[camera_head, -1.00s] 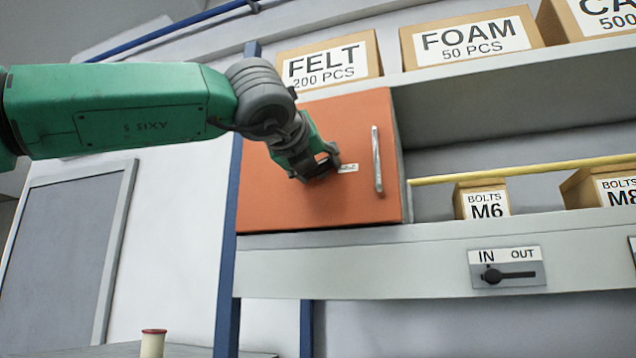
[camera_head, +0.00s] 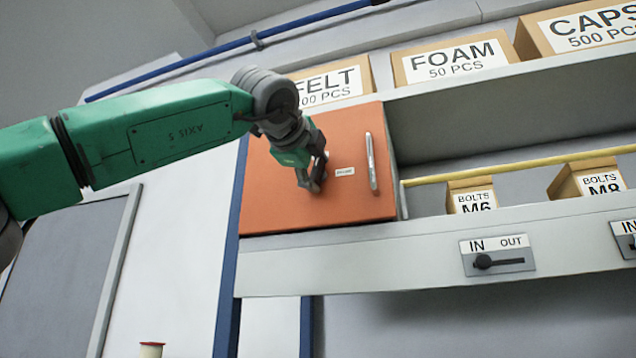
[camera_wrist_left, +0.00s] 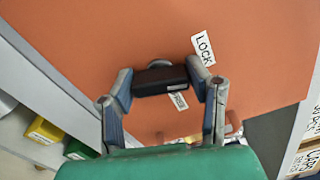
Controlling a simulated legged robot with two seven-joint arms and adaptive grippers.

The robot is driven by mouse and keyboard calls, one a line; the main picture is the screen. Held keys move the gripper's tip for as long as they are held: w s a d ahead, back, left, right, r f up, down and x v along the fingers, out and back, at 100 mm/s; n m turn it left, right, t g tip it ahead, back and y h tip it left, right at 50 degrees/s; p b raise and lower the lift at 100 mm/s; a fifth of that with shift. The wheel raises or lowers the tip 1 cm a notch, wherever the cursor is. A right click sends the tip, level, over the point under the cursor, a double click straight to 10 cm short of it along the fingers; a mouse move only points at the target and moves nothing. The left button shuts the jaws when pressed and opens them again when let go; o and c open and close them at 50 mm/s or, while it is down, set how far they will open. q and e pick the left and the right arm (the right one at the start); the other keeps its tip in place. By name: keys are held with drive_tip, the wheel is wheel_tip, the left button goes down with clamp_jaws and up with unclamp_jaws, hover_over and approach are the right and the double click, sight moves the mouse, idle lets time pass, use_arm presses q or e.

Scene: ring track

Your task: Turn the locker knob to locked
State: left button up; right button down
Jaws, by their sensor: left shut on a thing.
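The orange locker door (camera_head: 270,205) is closed, with a vertical silver handle (camera_head: 371,162) near its right edge. My left gripper (camera_head: 314,181) is at the door front, left of the handle. In the left wrist view its two fingers (camera_wrist_left: 161,84) are shut on the dark knob (camera_wrist_left: 158,80), one on each side. A white LOCK label (camera_wrist_left: 203,47) lies up and right of the knob there. A second small label (camera_wrist_left: 178,100) sits just below the knob, its text unreadable. In the head view the gripper hides most of the knob. My right gripper is not in view.
A shelf above holds the FELT (camera_head: 335,82), FOAM (camera_head: 455,60) and CAPS (camera_head: 580,30) boxes. A yellow bar (camera_head: 520,170) runs right of the locker, above the M6 (camera_head: 472,197) and M8 (camera_head: 590,182) bolt boxes. An IN/OUT lever (camera_head: 498,261) is on the rail below.

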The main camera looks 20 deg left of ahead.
use_arm(q)
drive_tip(key=shift+f+n+b, duration=0.1)
drive_tip(key=shift+n+b, duration=0.55)
drive_tip(key=shift+n, duration=0.95)
drive_tip(key=o, duration=1.2)
drive_tip(key=shift+a, duration=0.15)
drive_tip(key=shift+c, duration=0.2)
drive_tip(key=shift+s, duration=0.4)
drive_tip(key=s, duration=1.1)
drive_tip(key=shift+a, duration=0.25)
drive_tip(key=shift+f, duration=0.1)
